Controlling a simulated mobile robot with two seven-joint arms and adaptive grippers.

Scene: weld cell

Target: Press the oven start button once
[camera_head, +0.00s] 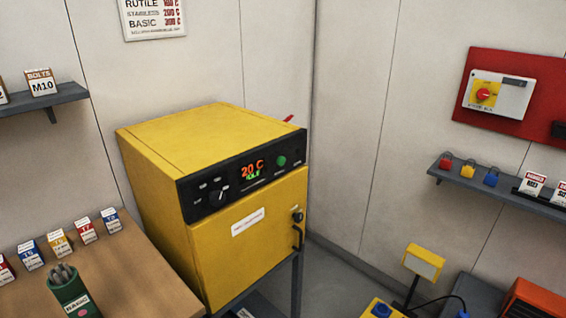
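The yellow oven (250,245) stands on a dark metal stand against the wall corner, with its door shut. Its black control panel (240,178) runs across the top front. A round green button (282,161) sits on the right part of the panel. The lit display (252,170) reads 20 C in red with a smaller green line below, which looks like IDLE. A dark knob (218,197) is on the panel's left part. The door has a black handle (298,235) at its right edge. Neither of my grippers shows in the head view.
A wooden bench (130,280) at left holds several small boxes and a green rod canister (68,290). A wall shelf (500,190) with padlocks and tags is at right, below a red switch board (545,100). Yellow and orange equipment stands low at right. The space before the panel is clear.

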